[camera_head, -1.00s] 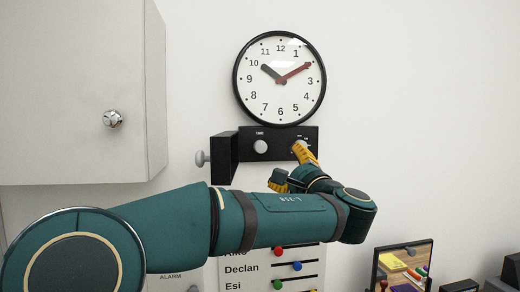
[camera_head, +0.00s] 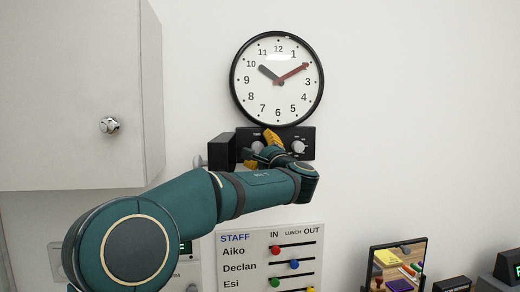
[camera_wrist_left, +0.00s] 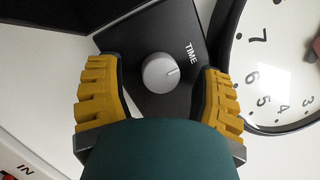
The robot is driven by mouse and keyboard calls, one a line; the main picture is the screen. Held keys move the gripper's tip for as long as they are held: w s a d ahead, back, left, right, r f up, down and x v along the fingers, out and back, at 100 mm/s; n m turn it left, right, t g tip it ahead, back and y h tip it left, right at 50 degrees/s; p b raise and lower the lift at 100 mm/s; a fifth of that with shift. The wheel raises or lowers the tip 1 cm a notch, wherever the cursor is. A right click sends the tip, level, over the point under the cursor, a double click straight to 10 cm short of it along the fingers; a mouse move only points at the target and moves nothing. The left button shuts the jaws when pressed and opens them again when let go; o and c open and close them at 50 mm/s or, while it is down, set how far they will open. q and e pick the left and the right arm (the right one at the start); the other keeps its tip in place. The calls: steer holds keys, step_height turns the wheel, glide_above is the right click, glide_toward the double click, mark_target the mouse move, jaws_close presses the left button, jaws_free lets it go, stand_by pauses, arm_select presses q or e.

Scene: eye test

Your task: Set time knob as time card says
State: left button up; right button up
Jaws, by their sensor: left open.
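The time knob is a round grey dial (camera_head: 257,147) on the black panel under the wall clock (camera_head: 278,80). In the left wrist view the time knob (camera_wrist_left: 160,72) has a small pointer line aimed to the upper right, toward the "TIME" label. My left gripper (camera_head: 270,141) is open in front of the panel. In the wrist view its yellow fingers (camera_wrist_left: 160,80) stand on either side of the knob, apart from it. The clock has a dark short hand near 10 and a red hand near 2. I cannot make out a time card. My right gripper is not in view.
A second grey knob (camera_head: 298,147) is on the panel's right. A white cabinet (camera_head: 75,100) hangs left.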

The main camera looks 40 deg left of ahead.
arm_select(q)
jaws_close()
steer(key=shift+n+g+h+b, duration=0.2)
steer(key=shift+n+g+b, duration=0.25)
steer(key=shift+n+b, duration=0.85)
steer(key=shift+n+g+h+b, duration=0.2)
steer(key=shift+n+g+b, duration=0.35)
steer(key=shift+n, duration=1.35)
jaws_free()
steer(key=shift+w, duration=0.1)
steer(key=shift+d+r, duration=0.1)
